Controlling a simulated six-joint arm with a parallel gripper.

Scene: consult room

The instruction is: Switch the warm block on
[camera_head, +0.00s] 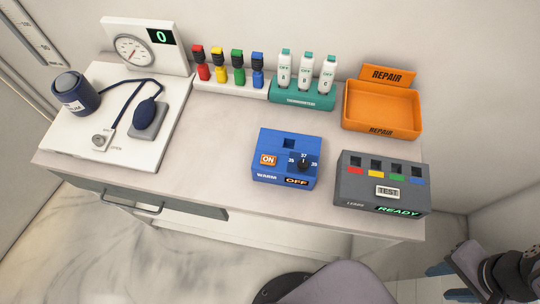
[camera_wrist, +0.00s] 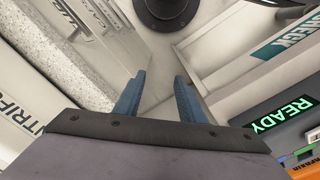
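The blue warm block (camera_head: 287,158) sits near the front middle of the counter in the head view. It has an orange ON button (camera_head: 268,160), a black dial (camera_head: 303,164) with marks around it, a square well on top, and a display (camera_head: 297,181) reading OFF. My gripper (camera_wrist: 160,80) shows in the wrist view with two blue fingers apart and nothing between them. My arm shows at the lower right of the head view, off the counter and well away from the block. The warm block is not seen in the wrist view.
A grey leads tester (camera_head: 383,200) showing READY stands right of the block. Behind are an orange repair tray (camera_head: 383,107), a green thermometer rack (camera_head: 302,97) and colored leads (camera_head: 238,75). A blood pressure cuff (camera_head: 75,92) lies left.

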